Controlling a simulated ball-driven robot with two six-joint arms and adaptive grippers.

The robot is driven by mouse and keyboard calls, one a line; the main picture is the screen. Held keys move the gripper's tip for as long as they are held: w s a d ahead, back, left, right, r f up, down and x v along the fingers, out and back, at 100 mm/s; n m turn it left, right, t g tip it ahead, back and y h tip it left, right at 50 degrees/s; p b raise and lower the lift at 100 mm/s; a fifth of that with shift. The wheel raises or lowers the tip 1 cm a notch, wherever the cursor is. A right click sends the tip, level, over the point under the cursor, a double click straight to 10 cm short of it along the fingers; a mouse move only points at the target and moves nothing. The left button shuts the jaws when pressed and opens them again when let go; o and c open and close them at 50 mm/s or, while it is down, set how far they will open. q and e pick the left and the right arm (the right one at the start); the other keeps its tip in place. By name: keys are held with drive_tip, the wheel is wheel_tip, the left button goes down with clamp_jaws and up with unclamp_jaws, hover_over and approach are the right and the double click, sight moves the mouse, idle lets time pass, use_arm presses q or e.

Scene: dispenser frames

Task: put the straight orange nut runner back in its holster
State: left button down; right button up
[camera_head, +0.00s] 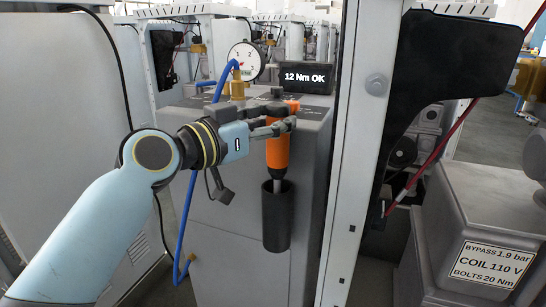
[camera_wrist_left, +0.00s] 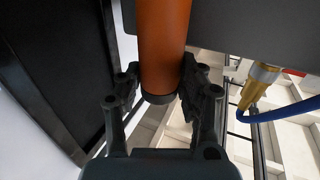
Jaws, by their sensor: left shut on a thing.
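The straight orange nut runner (camera_head: 278,150) hangs upright with its thin grey tip down. My left gripper (camera_head: 284,124) is shut on its upper body, coming in from the left. The black tube holster (camera_head: 277,222) is fixed to the front of the grey cabinet, directly below the tool. The tip overlaps the holster's open mouth; I cannot tell how far inside it is. The orange body is above the rim. In the left wrist view the orange body (camera_wrist_left: 163,45) stands between the two dark fingers (camera_wrist_left: 160,98). My right gripper is not in view.
A round gauge (camera_head: 245,62) with a brass fitting and blue hose (camera_head: 187,215) stands left of the tool. A display (camera_head: 306,77) reads "12 Nm OK". A grey upright post (camera_head: 353,150) is close on the right. A labelled grey housing (camera_head: 480,215) lies beyond it.

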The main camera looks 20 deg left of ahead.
sight(270, 149)
use_arm(q)
wheel_tip(270, 149, down, 4)
drive_tip(key=shift+f+b, duration=0.25)
drive_tip(key=shift+b, duration=0.7)
drive_tip(key=shift+f, duration=0.25)
drive_tip(key=c, duration=0.8)
unclamp_jaws()
drive_tip(key=v, duration=1.2)
